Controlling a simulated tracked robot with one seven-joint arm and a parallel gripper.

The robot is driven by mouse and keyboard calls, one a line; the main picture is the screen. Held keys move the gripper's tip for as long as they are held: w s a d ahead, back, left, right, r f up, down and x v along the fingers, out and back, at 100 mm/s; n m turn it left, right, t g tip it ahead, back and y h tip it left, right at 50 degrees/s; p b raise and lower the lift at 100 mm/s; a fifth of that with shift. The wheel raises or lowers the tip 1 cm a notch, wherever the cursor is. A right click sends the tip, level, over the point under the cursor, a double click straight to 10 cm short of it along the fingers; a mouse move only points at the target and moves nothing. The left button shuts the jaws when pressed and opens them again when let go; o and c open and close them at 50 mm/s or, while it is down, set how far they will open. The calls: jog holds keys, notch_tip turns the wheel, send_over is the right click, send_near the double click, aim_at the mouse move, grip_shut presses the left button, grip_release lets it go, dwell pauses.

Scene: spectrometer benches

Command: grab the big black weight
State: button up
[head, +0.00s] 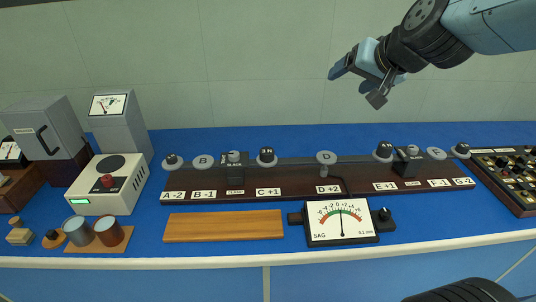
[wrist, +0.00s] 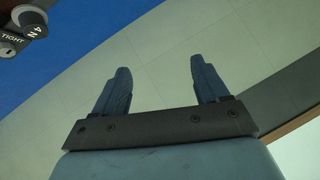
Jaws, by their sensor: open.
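Several round black weights stand on the long dark bar (head: 310,176). The largest-looking black weight (head: 384,150) is right of centre, by the E+1 label. Others stand near A-2 (head: 172,161), C+1 (head: 267,156) and G-2 (head: 461,150). In the wrist view a black weight marked 4N (wrist: 30,19) shows at the top left, beside a block marked TIGHT (wrist: 10,42). My gripper (head: 357,85) is open and empty, in the air above and behind the bar. Its two fingers also show apart in the wrist view (wrist: 160,78).
Grey discs marked B (head: 203,162) and D (head: 326,157) sit on the bar. A SAG meter (head: 341,222) and a wooden board (head: 223,226) lie in front. Boxes and a white instrument (head: 110,185) stand left; a switch panel (head: 508,178) stands right. The air around my gripper is clear.

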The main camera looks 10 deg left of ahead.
jog(key=w+a+f+m+t+h, duration=0.15)
jog(key=w+a+f, duration=0.25)
jog(key=a, duration=0.5)
jog(key=w+a+f+m+t+h, duration=0.1)
jog(key=w+a+f+m+t, duration=0.25)
jog(key=a, duration=0.65)
jog(key=m+h, duration=0.2)
jog(key=h, duration=0.9)
send_near(272, 149)
jog(key=shift+g, duration=0.3)
jog(key=x, duration=0.4)
jog(key=shift+w+a+f, duration=0.15)
jog(key=shift+w+f, duration=0.1)
jog(key=shift+w, duration=0.3)
jog(key=shift+x, duration=2.9)
jog(key=shift+r, duration=0.15)
jog(key=shift+c, duration=0.4)
